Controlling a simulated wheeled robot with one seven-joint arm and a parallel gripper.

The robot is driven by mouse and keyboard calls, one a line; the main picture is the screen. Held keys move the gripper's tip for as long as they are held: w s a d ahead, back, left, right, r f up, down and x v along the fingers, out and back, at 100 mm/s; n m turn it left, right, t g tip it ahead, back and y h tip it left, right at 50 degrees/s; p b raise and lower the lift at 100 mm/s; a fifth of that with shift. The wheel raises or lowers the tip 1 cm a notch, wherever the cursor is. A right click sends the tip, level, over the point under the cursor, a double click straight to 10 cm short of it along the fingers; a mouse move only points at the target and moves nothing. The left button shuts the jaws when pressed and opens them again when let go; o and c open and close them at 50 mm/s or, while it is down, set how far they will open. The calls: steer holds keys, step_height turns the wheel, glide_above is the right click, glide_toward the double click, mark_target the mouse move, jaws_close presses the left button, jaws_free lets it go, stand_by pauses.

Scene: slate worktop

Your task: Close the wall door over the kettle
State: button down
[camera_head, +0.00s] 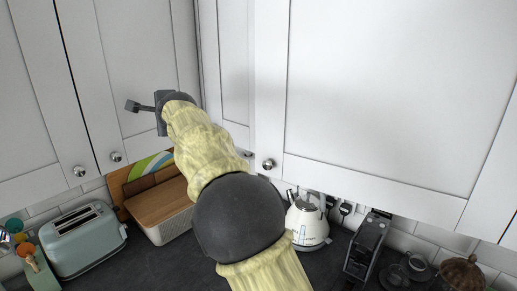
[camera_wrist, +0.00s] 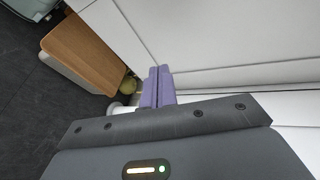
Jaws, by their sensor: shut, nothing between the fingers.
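The white kettle (camera_head: 307,224) stands on the dark worktop below the wall cupboards. The large white wall door (camera_head: 395,90) above it has a round knob (camera_head: 268,163) at its lower left corner. This door overlaps a narrower white panel (camera_head: 235,65) to its left; I cannot tell how far it stands open. My gripper (camera_head: 133,106) is left of the door and its knob, in front of the left cupboard doors, and apart from the knob. In the wrist view its purple fingers (camera_wrist: 157,87) are together and empty, close to white panels. My arm hides part of the worktop.
Left cupboard doors (camera_head: 30,90) fill the upper left. Below are a pale toaster (camera_head: 85,240), a wooden-lidded bin (camera_head: 160,208) and a utensil pot (camera_head: 40,268). A dark appliance (camera_head: 367,245) and glass jars (camera_head: 405,272) stand right of the kettle.

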steer(key=s+d+f+m+t+h+b, duration=0.1)
steer(key=s+d+f+m+h+b, duration=0.2)
steer(key=s+d+m+h, duration=0.2)
steer(key=s+d+f+m+t+h+b, duration=0.1)
steer(key=s+d+f+m+h+b, duration=0.2)
steer(key=s+d+h, duration=0.9)
steer(key=s+d+m, duration=0.1)
steer(key=m, duration=0.2)
steer(key=shift+s+f+b, duration=0.2)
steer(key=shift+s+b, duration=0.15)
